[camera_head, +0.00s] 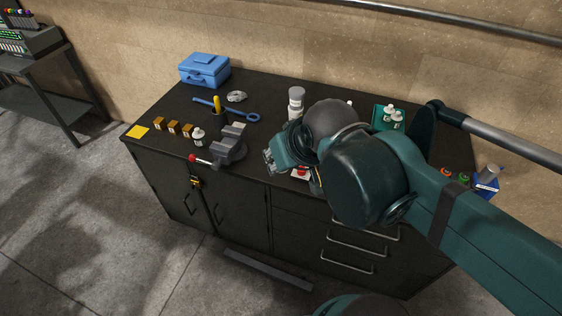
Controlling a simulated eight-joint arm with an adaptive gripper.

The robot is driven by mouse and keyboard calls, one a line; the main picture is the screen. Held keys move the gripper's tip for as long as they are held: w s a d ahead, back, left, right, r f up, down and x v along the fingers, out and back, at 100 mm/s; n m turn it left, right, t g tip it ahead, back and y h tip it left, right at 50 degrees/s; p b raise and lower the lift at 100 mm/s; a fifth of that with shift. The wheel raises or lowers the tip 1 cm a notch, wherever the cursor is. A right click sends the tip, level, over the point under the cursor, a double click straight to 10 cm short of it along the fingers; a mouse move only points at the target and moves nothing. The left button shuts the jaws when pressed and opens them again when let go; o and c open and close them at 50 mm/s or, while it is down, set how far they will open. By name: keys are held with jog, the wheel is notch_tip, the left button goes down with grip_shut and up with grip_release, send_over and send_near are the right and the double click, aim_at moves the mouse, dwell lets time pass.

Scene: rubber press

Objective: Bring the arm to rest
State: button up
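My arm reaches in from the lower right, its teal and grey links hanging over the right half of the dark workbench (290,97). My gripper (269,160) is at the left end of the arm, near the bench's front edge, just right of the grey vise. Its fingers are small and partly hidden by the wrist, so their opening and any hold on something cannot be made out. A red and white item (300,173) shows just below the wrist, partly covered by the arm. Whether the arm touches anything is unclear.
A grey vise (228,147), blue wrench (240,114), white-grey bottle (296,102) and blue toolbox (204,69) stand on the bench. White bottles in a green tray (378,124) sit behind the arm. A blue box (486,190) is at right. Open floor lies left.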

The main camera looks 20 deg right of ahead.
jog(key=shift+s+a+f, duration=0.2)
jog(key=shift+s+f, duration=0.05)
jog(key=shift+s, duration=0.05)
jog(key=shift+f, duration=0.1)
notch_tip(320, 180, down, 10)
jog(key=b, duration=1)
jog(key=shift+f, duration=0.1)
dwell(0.9)
